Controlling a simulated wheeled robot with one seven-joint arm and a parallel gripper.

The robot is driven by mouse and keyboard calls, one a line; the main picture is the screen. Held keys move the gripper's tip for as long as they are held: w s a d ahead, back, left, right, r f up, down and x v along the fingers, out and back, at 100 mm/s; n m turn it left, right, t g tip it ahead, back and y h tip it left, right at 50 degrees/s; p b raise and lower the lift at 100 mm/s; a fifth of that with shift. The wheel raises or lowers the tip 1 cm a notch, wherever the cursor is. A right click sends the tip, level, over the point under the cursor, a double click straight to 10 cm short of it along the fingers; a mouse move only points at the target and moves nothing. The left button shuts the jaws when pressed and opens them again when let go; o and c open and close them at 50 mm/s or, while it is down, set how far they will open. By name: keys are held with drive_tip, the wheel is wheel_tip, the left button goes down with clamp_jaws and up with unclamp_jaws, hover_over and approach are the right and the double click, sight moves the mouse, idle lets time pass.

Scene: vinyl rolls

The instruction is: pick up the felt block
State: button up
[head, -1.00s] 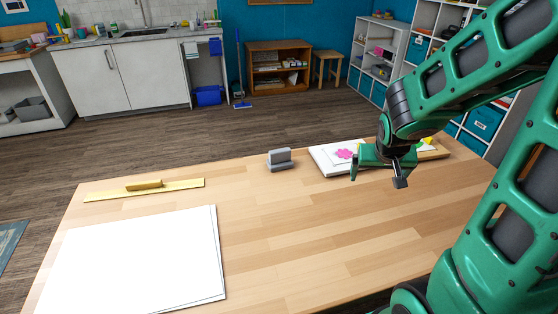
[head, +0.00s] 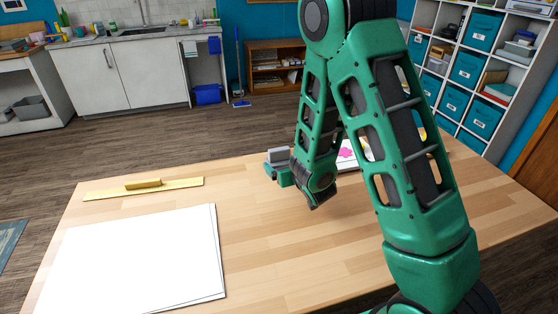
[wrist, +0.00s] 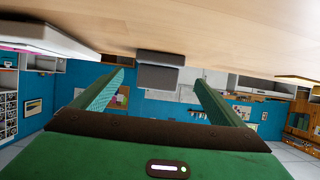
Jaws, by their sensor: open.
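The felt block (head: 279,154) is a small grey block standing near the far edge of the wooden table, partly hidden by my arm in the head view. In the wrist view the felt block (wrist: 158,75) shows upside down as a grey two-part shape against the tabletop. My gripper (head: 274,170) is low beside the block, on its near side. In the wrist view my gripper (wrist: 160,82) is open and empty, with the block ahead between the two green fingers. I cannot tell whether the fingers reach past it.
A white stack with a pink flower (head: 347,153) lies to the right, partly behind my arm. A yellow ruler with a handle (head: 143,188) and large white sheets (head: 135,262) lie to the left. The wooden table (head: 290,250) is clear in the middle.

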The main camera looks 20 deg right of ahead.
sight(280, 159)
drive_tip(key=x, duration=0.8)
drive_tip(key=shift+d+f, duration=0.1)
drive_tip(key=c, duration=1.2)
